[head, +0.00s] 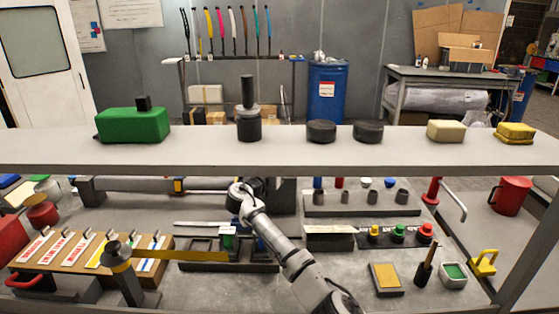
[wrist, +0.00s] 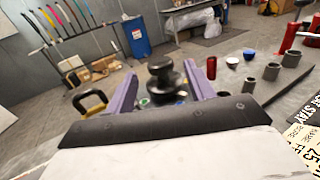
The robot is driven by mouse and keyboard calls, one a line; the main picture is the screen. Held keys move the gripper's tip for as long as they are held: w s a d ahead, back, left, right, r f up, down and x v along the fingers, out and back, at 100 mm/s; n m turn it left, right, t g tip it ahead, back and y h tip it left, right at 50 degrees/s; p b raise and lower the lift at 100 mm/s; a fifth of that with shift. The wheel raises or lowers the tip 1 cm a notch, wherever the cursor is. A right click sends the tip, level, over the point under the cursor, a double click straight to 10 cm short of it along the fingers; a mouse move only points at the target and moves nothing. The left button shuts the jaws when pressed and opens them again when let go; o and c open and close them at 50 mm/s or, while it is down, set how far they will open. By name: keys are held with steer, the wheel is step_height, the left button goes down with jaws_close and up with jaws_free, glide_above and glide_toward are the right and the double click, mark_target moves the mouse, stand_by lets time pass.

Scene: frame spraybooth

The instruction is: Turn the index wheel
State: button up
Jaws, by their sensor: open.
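A black round knob on a wider dark disc (wrist: 163,82), which looks like the index wheel, stands ahead of my gripper in the wrist view. My gripper (wrist: 165,92) is open, with its two purple fingers to the left and right of the knob as seen. I cannot tell how far the knob is beyond the fingertips, and no contact shows. Small coloured spots show low around the disc, and its lower part is hidden by my gripper body. In the head view my arm reaches under the shelf, and its wrist and the shelf hide the fingers and the wheel.
A long grey shelf (head: 200,152) crosses above the bench, bearing a green block (head: 133,125) and several other items. A rack of grey cups (head: 362,204) lies to the right. A yellow bar (head: 205,257) and a dark fixture stand in front. A yellow-black loop (wrist: 90,102) is left of my fingers.

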steer(key=shift+x, duration=1.6)
steer(key=shift+c, duration=0.2)
steer(key=c, duration=0.9)
steer(key=shift+s+d+n+y, duration=0.1)
steer(key=shift+d+n+y, duration=0.05)
steer(key=shift+n+y, duration=0.2)
